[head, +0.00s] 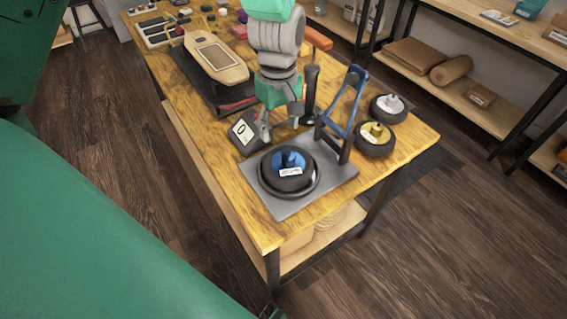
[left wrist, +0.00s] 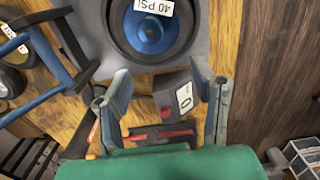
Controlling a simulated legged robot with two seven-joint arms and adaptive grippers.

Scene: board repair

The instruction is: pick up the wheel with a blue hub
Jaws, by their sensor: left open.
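The wheel with a blue hub (head: 289,180) lies flat on a grey plate (head: 334,180) at the near end of the bench. It has a black tyre and a white label; the left wrist view shows it at the top (left wrist: 150,34), partly cut off, with the label reading "40 PSI". My left gripper (head: 281,124) is open and empty, just behind the wheel in the head view. In the left wrist view its two spread fingers (left wrist: 160,72) point toward the wheel, apart from it. My right gripper is not in view.
A small gauge box (head: 243,131) stands beside the left gripper. A blue frame (head: 346,98) rises right of the wheel. A skateboard deck (head: 216,59) lies behind.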

